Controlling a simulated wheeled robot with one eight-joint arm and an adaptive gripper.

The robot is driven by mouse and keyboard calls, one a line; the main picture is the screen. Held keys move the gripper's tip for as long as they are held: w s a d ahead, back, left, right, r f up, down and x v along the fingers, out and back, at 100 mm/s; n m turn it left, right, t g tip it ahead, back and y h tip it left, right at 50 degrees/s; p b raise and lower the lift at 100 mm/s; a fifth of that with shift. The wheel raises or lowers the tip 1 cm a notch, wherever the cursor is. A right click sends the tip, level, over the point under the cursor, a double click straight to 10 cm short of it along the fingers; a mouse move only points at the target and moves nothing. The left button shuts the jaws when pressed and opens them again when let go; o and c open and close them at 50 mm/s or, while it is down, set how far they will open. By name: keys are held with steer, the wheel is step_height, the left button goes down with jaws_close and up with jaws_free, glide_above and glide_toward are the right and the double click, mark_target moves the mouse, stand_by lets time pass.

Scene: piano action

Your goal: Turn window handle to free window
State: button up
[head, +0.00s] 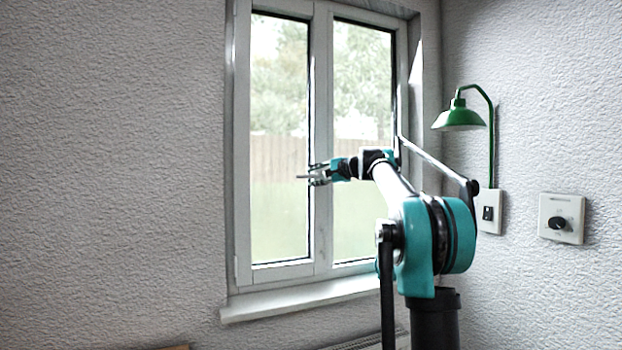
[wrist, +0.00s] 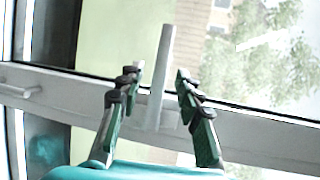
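The white window (head: 322,140) has two panes with a post between them. In the wrist view a pale, straight window handle (wrist: 167,45) stands out across the post (wrist: 235,125), roughly at right angles to it, its free end over the glass. My gripper (wrist: 157,76) is open, with one finger on each side of this handle; gaps show on both sides, so they look apart from it. In the head view my gripper (head: 312,173) is at the middle post, about mid-height. A thin bar shows just left of the fingertips there; whether it is the handle is unclear.
A second small handle or catch (wrist: 22,90) sits on the post at the wrist view's left. The sill (head: 290,298) runs below the window. A green lamp (head: 461,116), a switch (head: 488,212) and a dial plate (head: 561,219) are on the right wall. The left wall is bare.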

steer(key=v, duration=1)
steer(key=shift+s+d, duration=0.1)
steer(key=s+a+f+n+g+h, duration=0.2)
steer(key=s+f, duration=0.4)
steer(key=f, duration=0.6)
steer(key=s+a+f+n+g+h, duration=0.1)
steer(key=s+f+n+g, duration=0.1)
steer(key=s+f, duration=0.75)
steer(key=s+a+f+n+g+h, duration=0.1)
steer(key=s+a+f+n+h, duration=0.2)
steer(key=f, duration=1.1)
steer(key=s+d+f+n+g+h, duration=0.1)
steer(key=s+d+f, duration=0.3)
steer(key=s+f, duration=0.8)
steer(key=s+d+f+n+g+h, duration=0.1)
steer(key=s+d+f+n+h, duration=0.1)
steer(key=s+f, duration=1.1)
steer(key=shift+s+d+f+n+g+h, duration=0.35)
steer(key=shift+s+d+h, duration=0.4)
steer(key=shift+d, duration=0.35)
steer(key=shift+r, duration=0.1)
steer(key=shift+c, duration=0.5)
